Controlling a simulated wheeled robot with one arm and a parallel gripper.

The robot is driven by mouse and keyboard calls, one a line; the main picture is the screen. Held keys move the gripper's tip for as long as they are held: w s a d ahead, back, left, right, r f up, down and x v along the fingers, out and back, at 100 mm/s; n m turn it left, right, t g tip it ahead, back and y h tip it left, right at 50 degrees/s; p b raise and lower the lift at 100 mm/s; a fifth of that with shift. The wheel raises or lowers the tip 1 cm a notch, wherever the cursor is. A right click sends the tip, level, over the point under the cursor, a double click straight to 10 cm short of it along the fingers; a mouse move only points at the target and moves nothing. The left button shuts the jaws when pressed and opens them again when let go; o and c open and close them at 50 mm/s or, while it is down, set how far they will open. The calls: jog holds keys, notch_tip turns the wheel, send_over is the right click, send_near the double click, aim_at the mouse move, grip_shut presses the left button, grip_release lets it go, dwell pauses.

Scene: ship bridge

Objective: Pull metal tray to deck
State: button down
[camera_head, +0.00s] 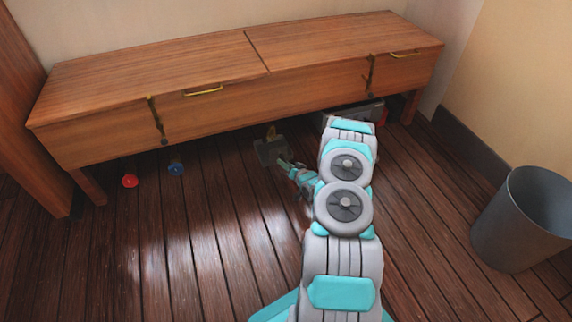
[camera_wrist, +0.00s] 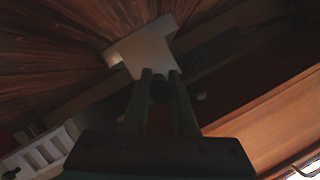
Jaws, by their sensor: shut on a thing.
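A small grey metal tray (camera_head: 266,153) lies low at the front edge of the wooden bench, over the plank floor, with a yellowish-brown piece standing at its far side. In the wrist view the tray (camera_wrist: 145,50) is a pale flat plate at the tips of my fingers. My gripper (camera_head: 287,166) reaches the tray's near right side and is shut on it. The two fingers (camera_wrist: 160,80) are close together at its edge in the wrist view. I cannot tell whether the tray touches the floor.
The wooden bench (camera_head: 190,108) stands on legs along the wall. Under it are a red-ended item (camera_head: 130,181), a blue-ended item (camera_head: 176,169) and a grey case (camera_head: 372,112). A grey bin (camera_head: 510,225) stands at the right. The floor (camera_head: 190,240) left of my arm is clear.

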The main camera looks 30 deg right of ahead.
jog(key=c, duration=0.6)
grip_release()
jog(key=shift+p+v, duration=0.4)
jog(key=shift+v, duration=3.5)
